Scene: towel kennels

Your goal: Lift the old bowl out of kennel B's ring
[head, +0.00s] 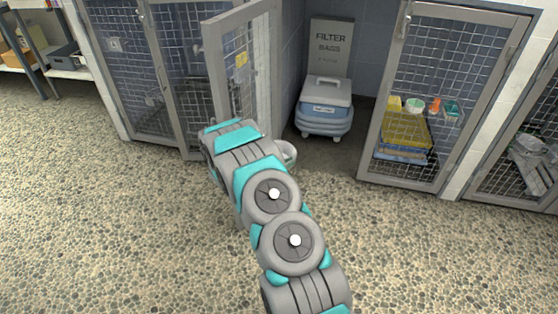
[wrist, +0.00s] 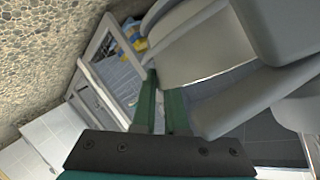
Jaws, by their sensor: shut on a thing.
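My gripper (wrist: 163,85) shows in the wrist view as two green fingers, closed at the edge of a large pale grey curved thing, which I take to be the bowl (wrist: 205,48). In the head view, a small part of the pale bowl (head: 288,152) shows just right of my arm's far end; the arm hides the rest, along with my fingers. Whether the bowl is clear of a ring cannot be told, as no ring shows. An open mesh kennel door (head: 215,70) with a yellow tag stands behind my arm; its kennel letter is not readable.
A blue-grey lidded box on casters (head: 325,108) stands close behind the bowl, before a "FILTER BAGS" carton (head: 331,48). A shut kennel door (head: 440,90) is on the right, with yellow and blue things behind it. The pebbled floor (head: 120,230) is clear left and right.

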